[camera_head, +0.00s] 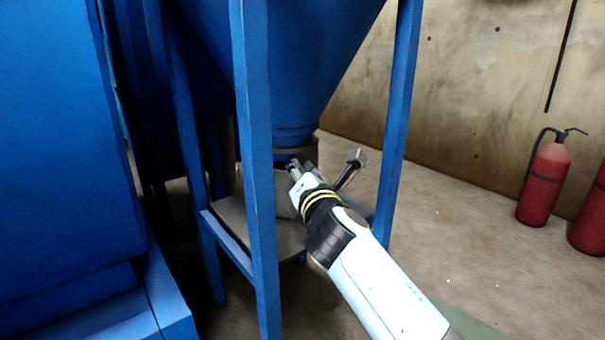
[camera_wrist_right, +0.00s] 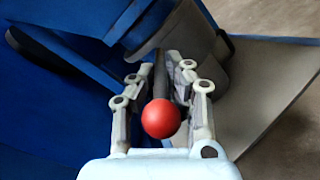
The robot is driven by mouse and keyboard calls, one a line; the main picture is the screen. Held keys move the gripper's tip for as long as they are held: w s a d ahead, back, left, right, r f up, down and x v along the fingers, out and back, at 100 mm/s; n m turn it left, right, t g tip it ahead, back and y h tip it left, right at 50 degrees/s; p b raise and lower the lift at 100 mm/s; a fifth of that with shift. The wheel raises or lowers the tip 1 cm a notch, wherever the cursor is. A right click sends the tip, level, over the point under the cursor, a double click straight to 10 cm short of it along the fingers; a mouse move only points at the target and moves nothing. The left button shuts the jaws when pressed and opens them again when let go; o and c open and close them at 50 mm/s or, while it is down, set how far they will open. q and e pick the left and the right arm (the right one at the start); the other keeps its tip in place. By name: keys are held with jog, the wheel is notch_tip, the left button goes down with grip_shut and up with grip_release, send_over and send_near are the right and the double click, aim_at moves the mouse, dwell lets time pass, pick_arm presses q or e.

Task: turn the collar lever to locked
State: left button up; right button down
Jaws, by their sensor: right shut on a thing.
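The collar lever shows in the right wrist view as a dark rod with a red ball knob (camera_wrist_right: 161,118). My right gripper (camera_wrist_right: 168,72) is shut on the rod, with the knob between its fingers on the palm side. In the head view, my right gripper (camera_head: 301,172) is at the grey collar (camera_head: 312,147) under the blue hopper (camera_head: 300,65). The gripper hides the knob there, and the lever's lock marks cannot be made out. My left gripper is in neither view.
Blue frame legs (camera_head: 257,180) stand left and right of the hopper outlet. A grey bar with a square end (camera_head: 356,157) sticks out just right of my gripper. A red fire extinguisher (camera_head: 544,183) stands by the wall. The floor between is clear.

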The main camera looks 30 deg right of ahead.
jog(key=shift+f, duration=0.15)
jog(key=c, duration=1.3)
grip_release()
jog(key=shift+c, duration=0.2)
jog(key=shift+r, duration=0.2)
jog(key=shift+r, duration=0.25)
notch_tip(320, 180, up, 9)
jog(key=shift+r, duration=0.1)
